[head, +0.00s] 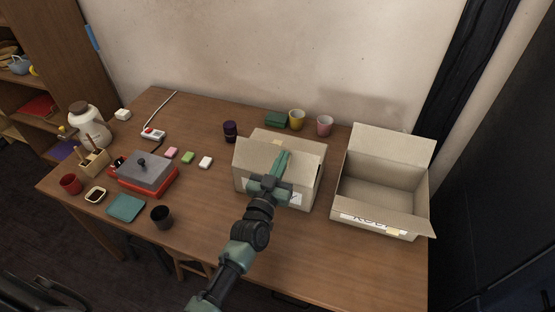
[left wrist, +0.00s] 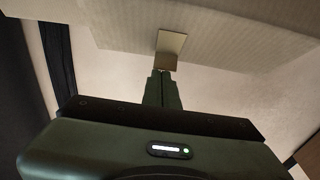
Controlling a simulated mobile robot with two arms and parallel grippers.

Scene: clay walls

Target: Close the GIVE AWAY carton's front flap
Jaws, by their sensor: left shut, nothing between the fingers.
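A tan cardboard carton (head: 311,186) stands at the middle-right of the wooden table, with panels across much of its top and one flap sticking out at its left. My arm mostly hides its front label, so I cannot read it. My left gripper (head: 283,160) is over this carton's top, shut and empty. In the left wrist view the shut fingers (left wrist: 161,86) point at corrugated cardboard (left wrist: 215,45) with a small tan tab (left wrist: 171,42) at their tips. I cannot tell whether they touch it. My right gripper is out of view.
Behind the middle carton are a dark jar (head: 230,131), a green box (head: 275,119), a yellow cup (head: 297,119) and a pink cup (head: 324,125). A red-and-grey device (head: 147,173) is left.

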